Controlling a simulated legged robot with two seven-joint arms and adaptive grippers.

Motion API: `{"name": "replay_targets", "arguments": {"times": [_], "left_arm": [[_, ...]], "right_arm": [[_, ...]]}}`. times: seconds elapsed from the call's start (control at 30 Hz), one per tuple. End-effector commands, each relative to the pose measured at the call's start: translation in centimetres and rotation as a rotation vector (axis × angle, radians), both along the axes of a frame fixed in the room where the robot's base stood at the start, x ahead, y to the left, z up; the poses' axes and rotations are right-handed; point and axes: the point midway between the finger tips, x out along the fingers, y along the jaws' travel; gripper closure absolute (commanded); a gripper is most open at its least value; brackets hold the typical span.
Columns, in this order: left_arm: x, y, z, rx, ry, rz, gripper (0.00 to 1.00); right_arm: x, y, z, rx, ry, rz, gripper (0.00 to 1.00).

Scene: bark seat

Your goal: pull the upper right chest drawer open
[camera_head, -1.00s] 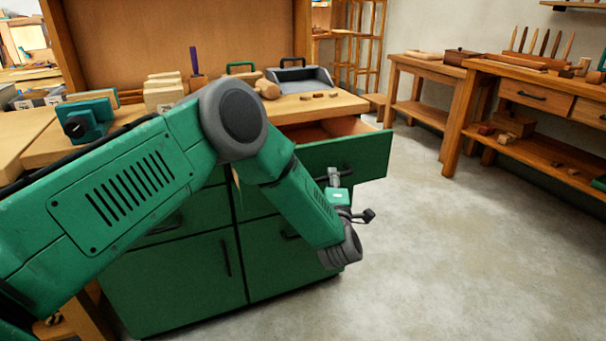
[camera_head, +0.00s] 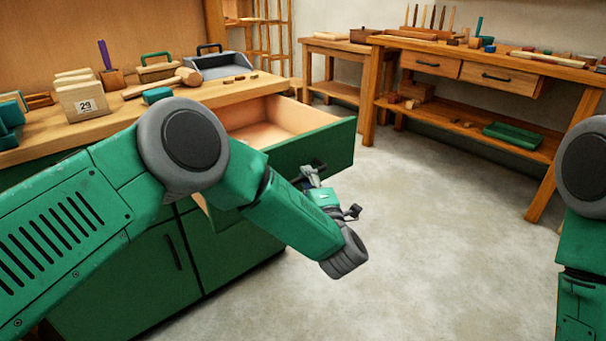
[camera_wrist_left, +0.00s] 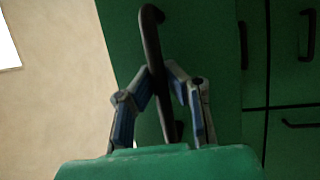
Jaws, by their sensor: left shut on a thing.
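The upper right drawer (camera_head: 335,143) of the green chest stands well out, and its bare wooden inside shows in the head view. Its dark bar handle (camera_wrist_left: 150,30) runs between the fingers of my left gripper (camera_wrist_left: 161,76) in the left wrist view. The left gripper (camera_head: 312,176) is shut on this handle at the drawer front. My forearm hides part of the drawer front and the chest (camera_head: 235,252) below it. My right arm shows at the right edge, but its gripper is out of view.
A workbench (camera_head: 470,65) with drawers and a lower shelf stands at the back right. The concrete floor (camera_head: 440,220) between is clear.

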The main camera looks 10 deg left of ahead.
Motion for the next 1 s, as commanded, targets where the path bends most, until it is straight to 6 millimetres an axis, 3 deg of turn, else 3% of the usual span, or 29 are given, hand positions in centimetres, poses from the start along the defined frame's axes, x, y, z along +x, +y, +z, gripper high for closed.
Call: {"name": "replay_targets", "arguments": {"times": [0.03, 0.27, 0.37, 0.77, 1.0], "left_arm": [[-0.2, 0.4, -0.7, 0.002, 0.015, 0.01, 1.0], [-0.3, 0.4, -0.8, 0.002, 0.016, 0.009, 1.0], [-0.2, 0.4, -0.7, 0.001, 0.015, 0.009, 0.68], [-0.7, -0.5, -0.4, 0.003, 0.008, 0.002, 0.68], [-4.5, -2.2, -1.3, 0.003, 0.012, 0.0, 0.68]], "right_arm": [[0.0, 0.0, 0.0, 0.0, 0.0, 0.0, 0.0], [0.0, 0.0, 0.0, 0.0, 0.0, 0.0, 0.0], [0.0, 0.0, 0.0, 0.0, 0.0, 0.0, 0.0], [-0.2, 0.0, 0.1, 0.0, -0.002, 0.0, 0.0], [-0.2, 0.0, 0.1, 0.0, -0.003, 0.0, 0.0]]}}
